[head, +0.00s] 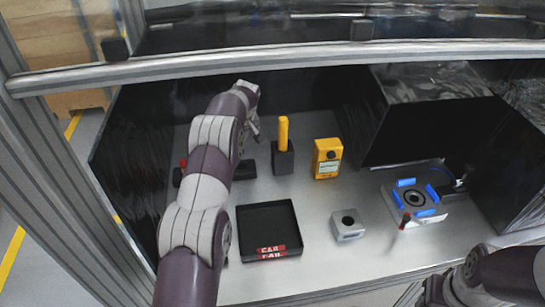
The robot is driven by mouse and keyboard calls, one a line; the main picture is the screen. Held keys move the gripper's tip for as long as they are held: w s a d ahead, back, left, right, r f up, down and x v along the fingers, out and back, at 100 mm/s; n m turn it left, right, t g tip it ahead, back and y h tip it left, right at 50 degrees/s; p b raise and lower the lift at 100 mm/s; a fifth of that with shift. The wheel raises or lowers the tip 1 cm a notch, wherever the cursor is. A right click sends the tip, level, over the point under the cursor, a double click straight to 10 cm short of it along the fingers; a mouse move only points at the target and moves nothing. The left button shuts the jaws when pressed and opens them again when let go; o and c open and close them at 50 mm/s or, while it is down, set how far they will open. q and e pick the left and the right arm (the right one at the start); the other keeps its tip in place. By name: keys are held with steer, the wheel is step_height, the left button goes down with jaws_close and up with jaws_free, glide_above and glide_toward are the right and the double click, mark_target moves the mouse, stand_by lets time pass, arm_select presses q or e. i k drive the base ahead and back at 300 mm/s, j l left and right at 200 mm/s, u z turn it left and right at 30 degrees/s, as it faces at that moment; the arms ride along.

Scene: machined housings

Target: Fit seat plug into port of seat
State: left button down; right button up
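A yellow handle (283,131) stands upright in a black block (283,158) at the back middle; it may be the seat plug, but its lower end is hidden. A grey block with a round dark hole (348,225) sits at the front middle. A housing with a round bore (414,199) sits among blue pads at the right; I cannot tell which is the seat. My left arm reaches to the back, and its gripper (256,128) is left of the yellow handle, apart from it, mostly hidden by the wrist. My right arm shows at the lower right; its fingers do not show.
A black tray with red FAIL labels (268,222) lies at the front left. A yellow meter (327,160) stands right of the black block. A dark box (430,110) and a front rail (300,64) bound the space.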

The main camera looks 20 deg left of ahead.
mark_target(411, 203)
steer(key=k, duration=1)
